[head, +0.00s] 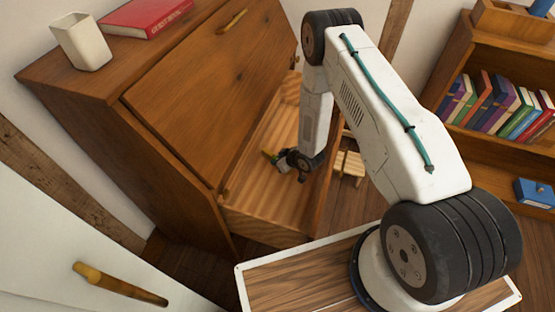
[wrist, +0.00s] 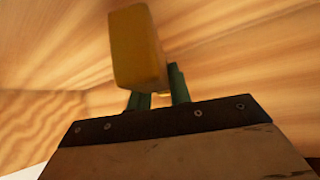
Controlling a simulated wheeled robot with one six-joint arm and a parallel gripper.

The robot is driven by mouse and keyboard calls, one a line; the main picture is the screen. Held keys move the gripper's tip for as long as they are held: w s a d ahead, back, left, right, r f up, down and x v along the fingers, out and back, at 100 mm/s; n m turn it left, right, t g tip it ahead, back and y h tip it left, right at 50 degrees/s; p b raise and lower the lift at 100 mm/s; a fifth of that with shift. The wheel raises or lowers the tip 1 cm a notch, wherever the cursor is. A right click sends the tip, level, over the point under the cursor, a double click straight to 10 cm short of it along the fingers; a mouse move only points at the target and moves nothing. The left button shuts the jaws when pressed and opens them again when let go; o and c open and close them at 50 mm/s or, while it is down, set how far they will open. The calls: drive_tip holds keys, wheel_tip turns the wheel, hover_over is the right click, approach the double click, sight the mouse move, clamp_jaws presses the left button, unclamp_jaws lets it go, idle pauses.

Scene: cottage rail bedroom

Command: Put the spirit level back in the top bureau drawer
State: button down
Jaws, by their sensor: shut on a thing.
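The bureau (head: 165,100) stands at the left, with its top drawer (head: 262,192) pulled out below the slanted lid. My gripper (head: 283,160) is inside the open drawer, low between its wooden walls. It is shut on the spirit level (head: 269,156), a small yellow piece mostly hidden by the gripper in the head view. In the wrist view, the yellow level (wrist: 138,48) stands out beyond the green fingers of my gripper (wrist: 158,88), with pale drawer wood around it. I cannot tell whether the level touches the drawer bottom.
A white cup (head: 80,42) and a red book (head: 145,17) lie on the bureau top. A small wooden stool (head: 348,165) is on the floor beyond the drawer. A bookcase (head: 480,135) with several books stands at the right.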

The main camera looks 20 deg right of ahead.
drive_tip(key=c, duration=1.3)
unclamp_jaws()
